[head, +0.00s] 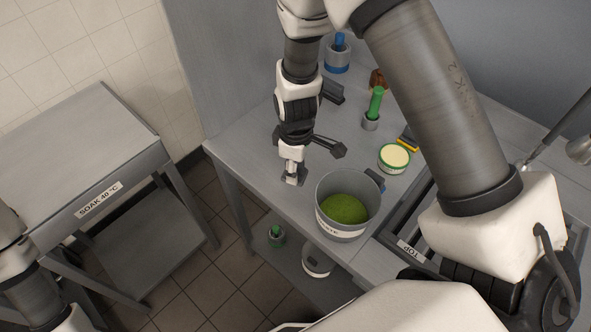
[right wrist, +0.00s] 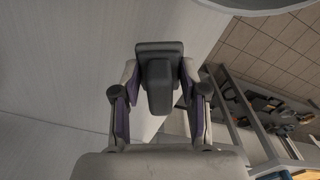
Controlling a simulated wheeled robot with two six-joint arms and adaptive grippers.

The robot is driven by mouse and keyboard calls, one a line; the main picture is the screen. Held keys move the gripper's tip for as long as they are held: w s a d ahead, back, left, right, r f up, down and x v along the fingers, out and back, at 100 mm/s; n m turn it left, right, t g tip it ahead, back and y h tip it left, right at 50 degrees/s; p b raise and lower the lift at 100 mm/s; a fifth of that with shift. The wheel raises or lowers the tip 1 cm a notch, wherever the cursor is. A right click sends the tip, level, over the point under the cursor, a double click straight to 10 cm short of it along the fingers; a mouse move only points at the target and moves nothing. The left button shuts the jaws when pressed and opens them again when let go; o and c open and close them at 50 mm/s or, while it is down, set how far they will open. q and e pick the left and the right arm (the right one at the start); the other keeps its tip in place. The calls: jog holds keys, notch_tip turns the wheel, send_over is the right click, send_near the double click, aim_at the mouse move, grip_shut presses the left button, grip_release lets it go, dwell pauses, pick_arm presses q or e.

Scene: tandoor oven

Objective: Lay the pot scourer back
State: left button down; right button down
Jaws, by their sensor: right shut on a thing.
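My right gripper (head: 292,158) points down over the left part of the grey worktop (head: 240,150), left of a grey pot (head: 330,222) with a green mass inside. It is shut on a small grey piece (head: 294,179), apparently the pot scourer. In the right wrist view this is a dark grey block with a stubby grip (right wrist: 160,88) between the purple-sided fingers. Whether it touches the worktop is unclear. My left arm shows at the lower left edge of the head view; its gripper is out of frame.
A cream-topped tub (head: 394,158), a green-handled tool in a holder (head: 375,103) and a blue-topped container (head: 337,57) stand behind the pot. A slotted frame (head: 412,215) lies right. A separate table (head: 85,150) marked SOAK stands left, across a floor gap.

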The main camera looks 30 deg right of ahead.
jog(key=f, duration=0.1)
jog(key=w+f, duration=0.1)
jog(key=f, duration=0.2)
jog(key=shift+w+d+f, duration=0.15)
jog(key=shift+w+f, duration=0.1)
jog(key=shift+f, duration=0.05)
jog(key=shift+s+d+r, duration=0.1)
jog(key=shift+s+r, duration=0.1)
jog(key=shift+s, duration=0.15)
jog(key=shift+f, duration=0.2)
jog(key=c, duration=0.7)
grip_release()
jog(key=shift+w, duration=0.1)
jog(key=shift+o, duration=0.4)
jog(key=shift+w, duration=0.1)
jog(key=shift+r+p, duration=0.3)
jog(key=shift+r, duration=0.15)
notch_tip(320, 180, up, 12)
jog(key=shift+f+b, duration=0.2)
jog(key=shift+b, duration=0.65)
pick_arm(q)
jog(key=shift+w+d+f, duration=0.25)
jog(key=shift+w+f, duration=0.15)
jog(key=shift+f, duration=0.1)
